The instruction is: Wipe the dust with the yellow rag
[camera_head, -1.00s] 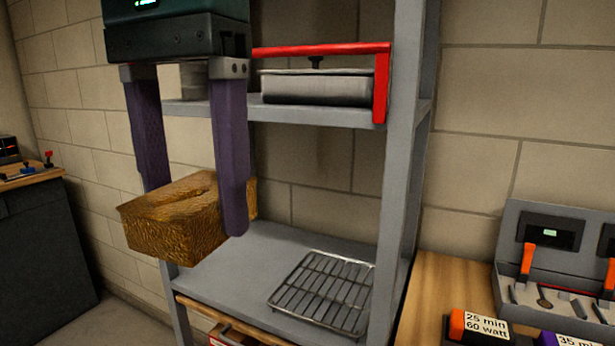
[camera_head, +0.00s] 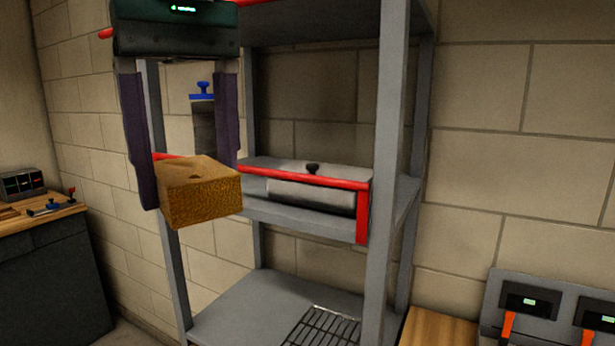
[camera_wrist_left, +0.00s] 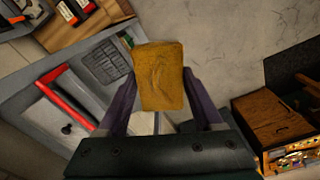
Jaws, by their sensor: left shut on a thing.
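The yellow rag (camera_head: 200,198) is a thick yellow-brown block with a textured surface. My left gripper (camera_head: 190,180) is shut on it, with one dark purple finger on each side. It is held up in front of the grey shelf rack. In the left wrist view the rag (camera_wrist_left: 159,78) sits between the fingertips of my left gripper (camera_wrist_left: 160,95). I cannot make out dust on any surface. My right gripper is not in view.
The grey rack's middle shelf (camera_head: 290,223) holds a metal box (camera_head: 310,193) with a black knob, behind a red rail (camera_head: 300,177). A wire grid (camera_head: 325,330) lies on the lower shelf. A workbench (camera_head: 40,225) stands at left; a wooden bench (camera_head: 435,328) at right.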

